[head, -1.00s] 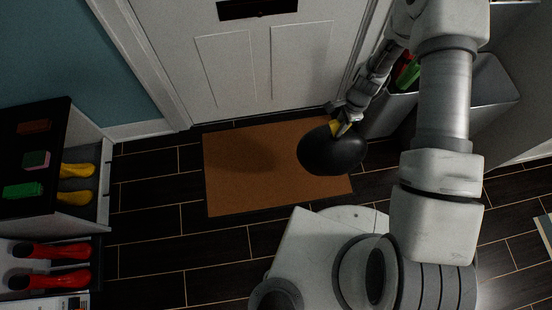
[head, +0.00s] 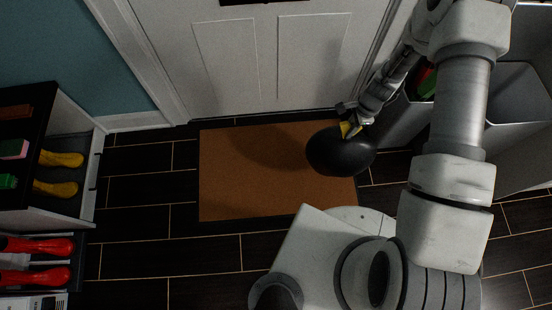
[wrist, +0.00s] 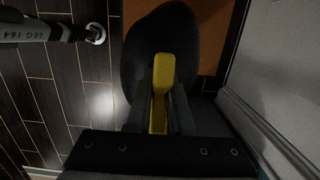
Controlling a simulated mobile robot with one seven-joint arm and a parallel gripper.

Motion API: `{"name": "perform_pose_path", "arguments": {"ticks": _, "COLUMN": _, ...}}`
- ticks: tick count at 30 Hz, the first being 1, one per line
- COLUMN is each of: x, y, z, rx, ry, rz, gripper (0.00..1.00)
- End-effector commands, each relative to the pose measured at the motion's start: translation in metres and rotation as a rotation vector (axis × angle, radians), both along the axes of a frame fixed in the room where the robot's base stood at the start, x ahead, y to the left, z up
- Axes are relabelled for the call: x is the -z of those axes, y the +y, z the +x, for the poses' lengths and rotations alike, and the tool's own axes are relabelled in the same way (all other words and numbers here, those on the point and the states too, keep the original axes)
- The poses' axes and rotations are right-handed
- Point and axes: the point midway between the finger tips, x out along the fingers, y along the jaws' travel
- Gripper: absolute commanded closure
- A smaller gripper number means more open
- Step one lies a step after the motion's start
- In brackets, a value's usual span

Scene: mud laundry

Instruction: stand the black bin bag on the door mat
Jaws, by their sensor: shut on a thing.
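The black bin bag (head: 340,153) is a dark rounded bag with a yellow top. My gripper (head: 350,130) is shut on that yellow top, and the bag hangs from it over the right end of the door mat. The brown door mat (head: 240,180) lies flat on the floor before the white door. In the wrist view the bag (wrist: 165,40) lies beyond my fingers (wrist: 160,100), with the yellow part between them; a strip of mat (wrist: 212,40) shows beside it. I cannot tell whether the bag's underside touches the mat.
A grey bin (head: 405,120) stands right of the mat, close to my arm. A white door (head: 260,60) is behind the mat. At the left a shelf unit (head: 62,135) holds yellow and red boots. The mat's left and middle are clear.

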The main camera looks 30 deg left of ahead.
Motion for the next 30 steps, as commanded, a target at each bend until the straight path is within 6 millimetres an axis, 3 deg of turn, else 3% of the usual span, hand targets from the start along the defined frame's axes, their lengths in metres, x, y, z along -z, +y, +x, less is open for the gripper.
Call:
{"name": "perform_pose_path", "arguments": {"ticks": 8, "x": 0.015, "y": 0.013, "z": -0.005, "rx": -0.003, "ry": -0.001, "rz": 0.001, "gripper": 1.00}}
{"name": "perform_pose_path", "arguments": {"ticks": 21, "x": 0.064, "y": 0.084, "z": -0.041, "rx": -0.005, "ry": -0.001, "rz": 0.001, "gripper": 1.00}}
{"name": "perform_pose_path", "arguments": {"ticks": 30, "x": 0.077, "y": 0.105, "z": -0.050, "rx": 0.000, "ry": -0.002, "rz": 0.001, "gripper": 1.00}}
